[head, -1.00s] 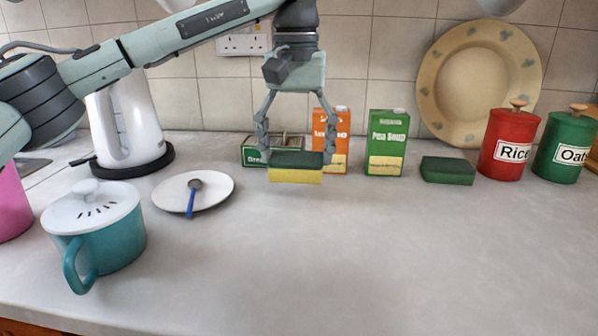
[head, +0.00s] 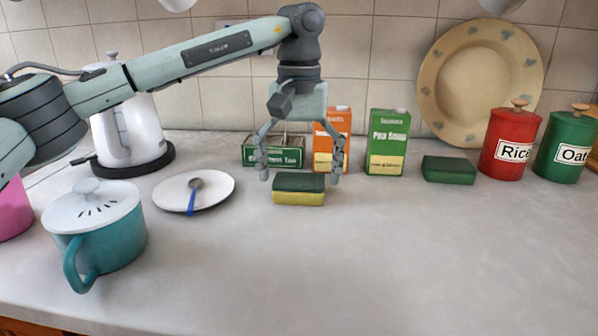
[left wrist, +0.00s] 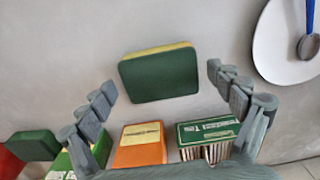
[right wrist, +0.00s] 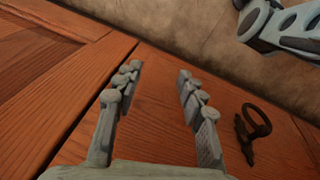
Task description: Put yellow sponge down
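The yellow sponge (head: 298,197) with a green top lies flat on the grey counter, in front of the boxes. It also shows in the left wrist view (left wrist: 160,74), green side toward the camera. My left gripper (head: 301,178) is open above and just behind the sponge, its fingers spread wider than the sponge and apart from it. My right gripper (right wrist: 158,75) is open and empty in the right wrist view, in front of a wooden cupboard door (right wrist: 60,110). The right gripper does not show in the head view.
Behind stand a tea box (head: 262,156), an orange box (head: 340,135) and a pea soup box (head: 387,143). A green sponge (head: 448,170) and red rice canister (head: 508,140) are at right. A plate (head: 215,187) with a spoon and a teal pot (head: 110,240) are at left. The front middle counter is clear.

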